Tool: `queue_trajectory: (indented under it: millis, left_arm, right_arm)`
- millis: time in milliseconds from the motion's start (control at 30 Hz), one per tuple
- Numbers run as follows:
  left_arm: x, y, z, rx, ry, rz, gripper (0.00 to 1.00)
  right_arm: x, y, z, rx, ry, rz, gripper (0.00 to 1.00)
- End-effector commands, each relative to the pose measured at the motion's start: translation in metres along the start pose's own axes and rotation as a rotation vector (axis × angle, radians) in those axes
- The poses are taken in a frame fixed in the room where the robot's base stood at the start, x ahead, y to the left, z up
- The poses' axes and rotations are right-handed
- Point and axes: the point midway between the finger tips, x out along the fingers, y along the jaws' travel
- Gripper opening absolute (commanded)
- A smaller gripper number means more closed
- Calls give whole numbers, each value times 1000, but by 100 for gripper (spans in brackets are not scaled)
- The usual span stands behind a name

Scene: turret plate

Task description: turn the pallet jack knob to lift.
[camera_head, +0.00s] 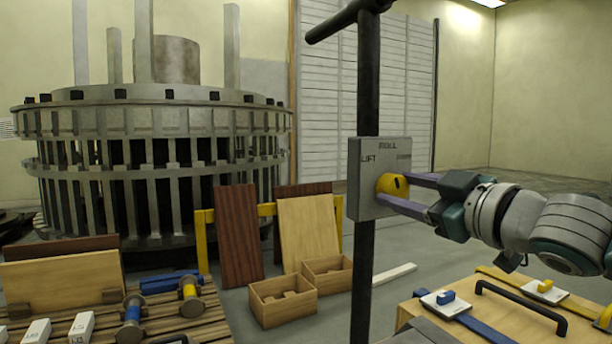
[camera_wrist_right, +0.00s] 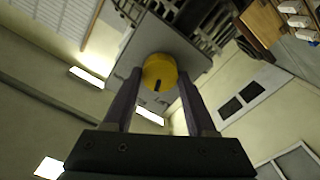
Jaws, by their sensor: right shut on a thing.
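The yellow knob (camera_head: 391,186) sits on the face of a grey control box (camera_head: 360,207) on the jack's dark upright post (camera_head: 367,90). The box is lettered LIFT on the left, ROLL at the top and a third, blurred word on the right. A black mark on the knob points up and to the right. My right gripper (camera_head: 398,189) is shut on the knob, one purple finger above and one below it. The right wrist view (camera_wrist_right: 158,90) shows the knob between both fingers. My left gripper is not in view.
A large round metal turret structure (camera_head: 150,115) stands at the back left. Wooden panels (camera_head: 238,235) and two small open boxes (camera_head: 283,301) stand on the floor left of the post. A wooden case (camera_head: 500,318) with a black handle lies below my right arm.

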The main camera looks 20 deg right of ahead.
Motion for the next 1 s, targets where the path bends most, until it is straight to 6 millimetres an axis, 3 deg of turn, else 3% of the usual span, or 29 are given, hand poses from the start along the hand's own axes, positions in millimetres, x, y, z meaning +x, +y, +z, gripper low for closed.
queue_trajectory:
  millis: [500, 1000]
  left_arm:
    - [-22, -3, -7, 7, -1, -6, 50]
    - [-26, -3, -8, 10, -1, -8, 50]
  right_arm:
    - [0, 0, 0, -396, 4, 1, 1]
    - [0, -1, 0, -513, 6, 2, 1]
